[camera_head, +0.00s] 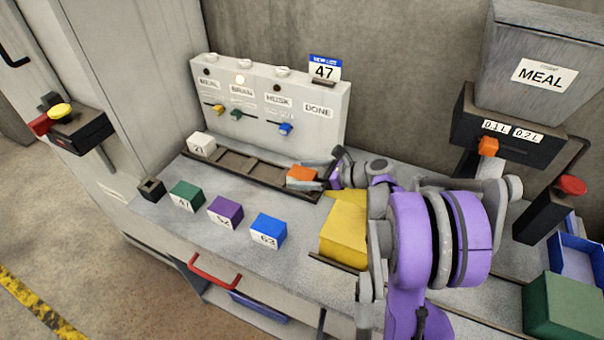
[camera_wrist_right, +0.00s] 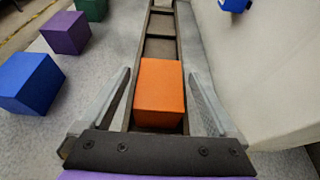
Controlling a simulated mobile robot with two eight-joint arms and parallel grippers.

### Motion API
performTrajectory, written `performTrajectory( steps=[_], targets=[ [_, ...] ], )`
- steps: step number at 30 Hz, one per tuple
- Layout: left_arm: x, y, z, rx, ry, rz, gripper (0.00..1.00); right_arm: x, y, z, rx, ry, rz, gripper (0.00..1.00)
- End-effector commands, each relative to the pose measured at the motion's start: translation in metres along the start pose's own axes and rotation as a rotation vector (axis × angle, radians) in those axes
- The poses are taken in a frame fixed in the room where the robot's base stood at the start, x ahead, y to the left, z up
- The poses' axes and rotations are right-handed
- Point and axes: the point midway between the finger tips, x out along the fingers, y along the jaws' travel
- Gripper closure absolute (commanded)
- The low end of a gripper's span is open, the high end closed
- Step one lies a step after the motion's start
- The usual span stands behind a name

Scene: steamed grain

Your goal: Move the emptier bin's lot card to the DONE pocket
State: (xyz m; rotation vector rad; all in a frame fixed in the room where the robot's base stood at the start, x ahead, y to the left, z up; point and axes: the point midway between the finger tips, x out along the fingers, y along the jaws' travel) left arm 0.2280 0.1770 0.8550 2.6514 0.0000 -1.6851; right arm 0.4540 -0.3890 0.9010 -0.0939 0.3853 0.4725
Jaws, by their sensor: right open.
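A long dark tray with pockets (camera_head: 240,166) lies along the foot of the white panel (camera_head: 280,90) labelled MEAL, BRAN, HUSK and DONE. An orange block (camera_head: 302,174) sits at the tray's right end, below the DONE label (camera_head: 318,110). A white numbered block (camera_head: 201,144) sits at its left end; the pockets between look empty. My right gripper (camera_wrist_right: 158,90) is open, with a finger on each side of the orange block (camera_wrist_right: 158,92). The fingers do not appear to grip it. My left gripper is not in view.
Green (camera_head: 186,196), purple (camera_head: 225,212) and blue (camera_head: 268,230) numbered blocks stand in front of the tray. A yellow block (camera_head: 343,235) is partly hidden by my right arm. A sign reading 47 (camera_head: 323,70) tops the panel. A MEAL hopper (camera_head: 540,70) stands at right.

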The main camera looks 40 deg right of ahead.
Motion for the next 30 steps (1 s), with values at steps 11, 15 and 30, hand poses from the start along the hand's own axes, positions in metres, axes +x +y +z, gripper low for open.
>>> performTrajectory(
  steps=[11, 15, 30],
  targets=[
    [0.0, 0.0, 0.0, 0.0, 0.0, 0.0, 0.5, -0.08, -0.001, -0.001, 0.001, 0.0, -0.006, 0.05],
    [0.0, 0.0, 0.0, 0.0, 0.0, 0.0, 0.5, -0.101, -0.001, -0.001, 0.001, 0.0, -0.004, 0.05],
    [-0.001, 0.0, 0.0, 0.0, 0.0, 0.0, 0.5, -0.114, 0.0, 0.0, 0.0, 0.0, 0.0, 0.05]
  ],
)
